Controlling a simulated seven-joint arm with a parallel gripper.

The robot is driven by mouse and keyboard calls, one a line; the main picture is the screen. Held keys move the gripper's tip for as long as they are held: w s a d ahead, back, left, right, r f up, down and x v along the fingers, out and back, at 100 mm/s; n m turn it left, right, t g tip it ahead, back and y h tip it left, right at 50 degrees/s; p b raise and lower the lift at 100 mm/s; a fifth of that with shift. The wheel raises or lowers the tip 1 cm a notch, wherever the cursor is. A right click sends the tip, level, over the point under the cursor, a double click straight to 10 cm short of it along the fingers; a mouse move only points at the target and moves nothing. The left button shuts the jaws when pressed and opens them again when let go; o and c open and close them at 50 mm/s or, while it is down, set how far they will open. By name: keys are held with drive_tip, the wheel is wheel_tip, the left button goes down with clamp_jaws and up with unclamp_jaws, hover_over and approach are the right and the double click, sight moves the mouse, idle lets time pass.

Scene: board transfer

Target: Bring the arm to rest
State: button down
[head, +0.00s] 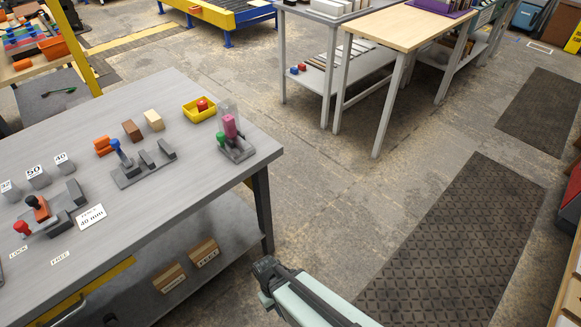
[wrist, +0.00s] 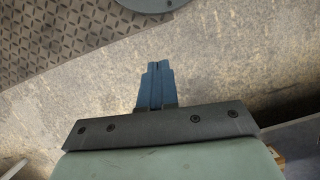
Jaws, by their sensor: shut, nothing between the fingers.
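My gripper (head: 268,272) shows at the bottom middle of the head view, at the end of my pale green arm. It is over the floor, just right of the grey workbench (head: 190,97) and apart from it. In the wrist view the blue-grey fingers (wrist: 156,86) are together, with nothing between them.
The workbench holds clamps, blocks, a yellow tray (head: 199,108) and a pink-and-green fixture (head: 233,137). A wooden-topped table (head: 400,27) stands at the back. Dark floor mats (head: 450,245) lie at the right. The floor between is clear.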

drive_tip(key=s+d+f+m+g+y, duration=0.1)
drive_tip(key=s+d+f+m, duration=0.2)
drive_tip(key=d, duration=0.7)
drive_tip(key=s+d+f+m+g+y, duration=0.1)
drive_tip(key=s+d+f+m+g, duration=0.1)
drive_tip(key=d, duration=0.9)
drive_tip(key=shift+s+d+f+m+g, duration=0.25)
drive_tip(key=shift+s+f+m, duration=0.4)
drive_tip(key=shift+s+m, duration=0.55)
